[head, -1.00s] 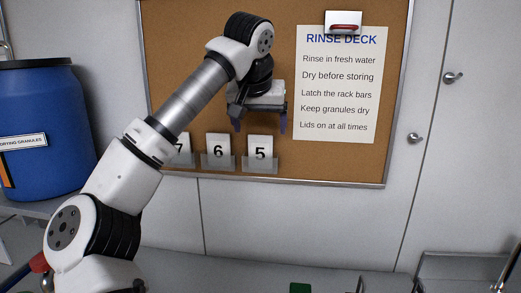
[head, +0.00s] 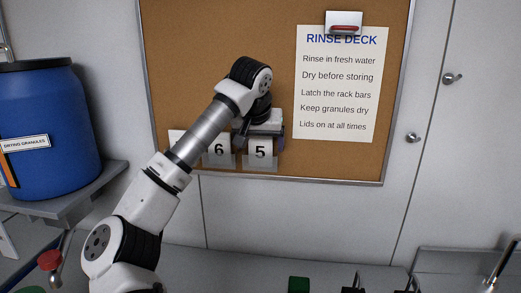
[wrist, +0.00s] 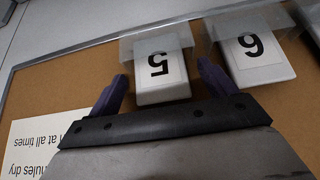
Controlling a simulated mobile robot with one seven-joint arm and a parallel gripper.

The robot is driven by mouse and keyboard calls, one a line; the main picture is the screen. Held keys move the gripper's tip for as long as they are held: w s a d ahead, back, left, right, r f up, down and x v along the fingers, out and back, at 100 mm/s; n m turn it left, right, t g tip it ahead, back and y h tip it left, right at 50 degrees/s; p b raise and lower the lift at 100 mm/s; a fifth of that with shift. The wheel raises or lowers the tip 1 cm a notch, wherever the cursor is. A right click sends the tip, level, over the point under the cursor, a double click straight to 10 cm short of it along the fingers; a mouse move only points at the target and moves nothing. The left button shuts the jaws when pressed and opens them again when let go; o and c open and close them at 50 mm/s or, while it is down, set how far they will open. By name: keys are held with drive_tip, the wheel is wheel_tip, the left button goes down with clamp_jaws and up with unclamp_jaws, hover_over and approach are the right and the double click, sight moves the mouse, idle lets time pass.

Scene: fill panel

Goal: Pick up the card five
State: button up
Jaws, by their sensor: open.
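The card five (head: 260,149) is a white card with a black 5, upright in a clear holder low on the cork board. In the wrist view the card five (wrist: 159,66) appears upside down, between my two open fingers, with its edge close to the gripper body. My gripper (head: 263,138) is in front of the board at the card's top; its fingers are partly hidden in the head view. In the wrist view my gripper (wrist: 160,85) has one dark finger on each side of the card, and I cannot tell whether they touch it.
Card six (head: 219,149) stands in its own holder just left of card five, close to one finger. A further card at the left is mostly behind my arm. A printed notice (head: 337,85) hangs at the right. A blue drum (head: 50,110) stands at the far left.

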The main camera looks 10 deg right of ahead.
drive_tip(key=c, duration=1.1)
drive_tip(key=shift+r+b, duration=0.15)
drive_tip(key=shift+b, duration=0.15)
